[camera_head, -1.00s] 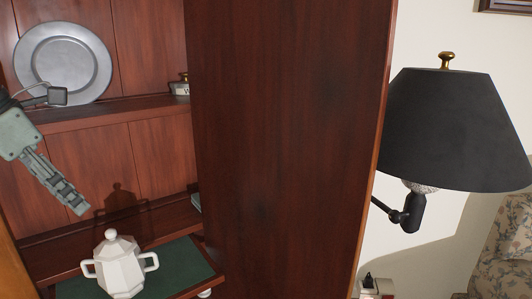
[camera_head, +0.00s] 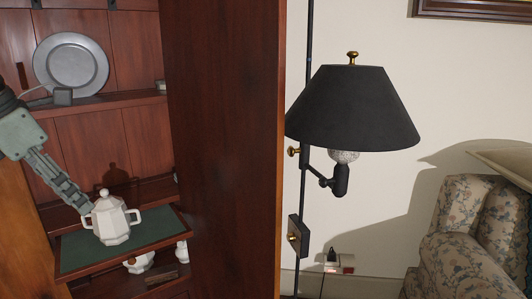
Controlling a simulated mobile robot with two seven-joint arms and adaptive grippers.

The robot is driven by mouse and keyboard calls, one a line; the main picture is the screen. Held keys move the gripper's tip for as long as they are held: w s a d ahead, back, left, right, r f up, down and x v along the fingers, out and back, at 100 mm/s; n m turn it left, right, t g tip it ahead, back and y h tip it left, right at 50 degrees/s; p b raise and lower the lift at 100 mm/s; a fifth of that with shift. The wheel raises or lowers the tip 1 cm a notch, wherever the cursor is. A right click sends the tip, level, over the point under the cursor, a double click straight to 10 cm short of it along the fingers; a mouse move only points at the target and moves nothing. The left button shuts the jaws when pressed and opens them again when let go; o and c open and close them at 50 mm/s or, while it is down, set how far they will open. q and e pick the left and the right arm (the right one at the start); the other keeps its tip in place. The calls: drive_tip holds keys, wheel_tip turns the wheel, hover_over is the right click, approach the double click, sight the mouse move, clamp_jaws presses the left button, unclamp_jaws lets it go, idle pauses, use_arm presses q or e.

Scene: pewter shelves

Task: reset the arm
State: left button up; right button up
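My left gripper (camera_head: 75,196) comes in from the left edge, pointing down and right. Its fingers lie close together in this view, and I cannot tell whether they are open or shut. The fingertips overlap the left side of a white lidded pot (camera_head: 110,222) in the picture; I cannot tell whether they touch it. The pot stands upright on a green-topped pull-out shelf (camera_head: 80,258). My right gripper is not in view.
A pewter plate (camera_head: 71,65) leans on the upper shelf of the wooden cabinet. A tall wooden panel (camera_head: 225,150) stands right of the shelves. Beyond it are a black-shaded lamp (camera_head: 353,110) and a floral armchair (camera_head: 470,235). White ware (camera_head: 140,263) sits below the green shelf.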

use_arm(q)
drive_tip(key=w+d+f+n+t+h, duration=0.4)
drive_tip(key=w+d+n+t+h, duration=0.3)
drive_tip(key=w, duration=0.2)
drive_tip(key=w+a+f+n+t+y, duration=0.45)
drive_tip(key=a+f+n, duration=0.3)
drive_tip(key=n, duration=0.45)
drive_tip(key=s+a+f+n+g+y, duration=0.1)
drive_tip(key=s+a+f+n+y, duration=0.2)
drive_tip(key=f+n, duration=0.4)
drive_tip(key=s+a+f+n+g+y, duration=0.1)
drive_tip(key=s+f+n+y, duration=0.25)
drive_tip(key=f, duration=0.65)
drive_tip(key=s+d+f+n+g, duration=0.5)
drive_tip(key=s+d+f, duration=0.1)
drive_tip(key=s+f, duration=0.5)
drive_tip(key=s+d+f+n+g, duration=0.5)
drive_tip(key=s+d+f, duration=0.1)
drive_tip(key=s+f, duration=0.5)
drive_tip(key=shift+s+d+f+p, duration=0.25)
drive_tip(key=shift+d+f+p, duration=0.05)
drive_tip(key=shift+p, duration=0.1)
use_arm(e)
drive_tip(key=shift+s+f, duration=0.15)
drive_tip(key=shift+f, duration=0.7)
use_arm(q)
drive_tip(key=shift+n, duration=0.25)
